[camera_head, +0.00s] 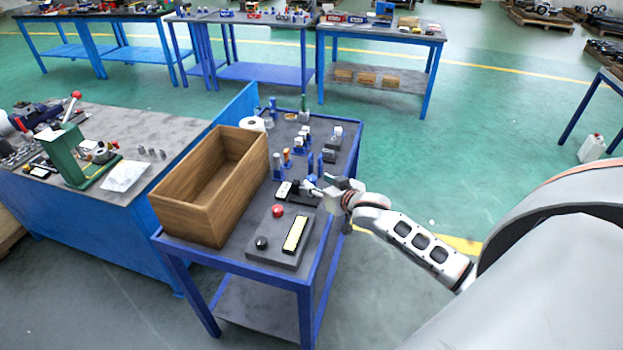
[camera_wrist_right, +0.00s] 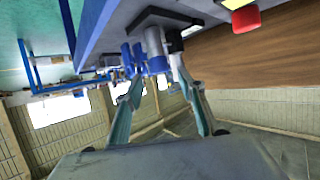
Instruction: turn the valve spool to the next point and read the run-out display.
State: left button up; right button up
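My right gripper (camera_head: 316,191) reaches in from the right over the blue-framed cart. In the right wrist view its two fingers (camera_wrist_right: 160,100) are spread apart, with nothing seen held between them. Just beyond the fingertips is a grey cylindrical part (camera_wrist_right: 154,42) beside blue holders (camera_wrist_right: 133,56); it may be the valve spool, but I cannot be sure. Contact with the fingers cannot be told. A small device with a pale face (camera_head: 284,189) lies left of the gripper; it may be the run-out display, and no reading is legible. My left gripper is not in view.
An open wooden box (camera_head: 190,213) stands on the cart's left side. Small blue fixtures (camera_head: 278,166) stand behind the gripper.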

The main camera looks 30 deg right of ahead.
aim_at(313, 179)
jog(key=shift+x, duration=2.9)
jog(key=shift+f, duration=0.1)
jog(key=c, duration=1.1)
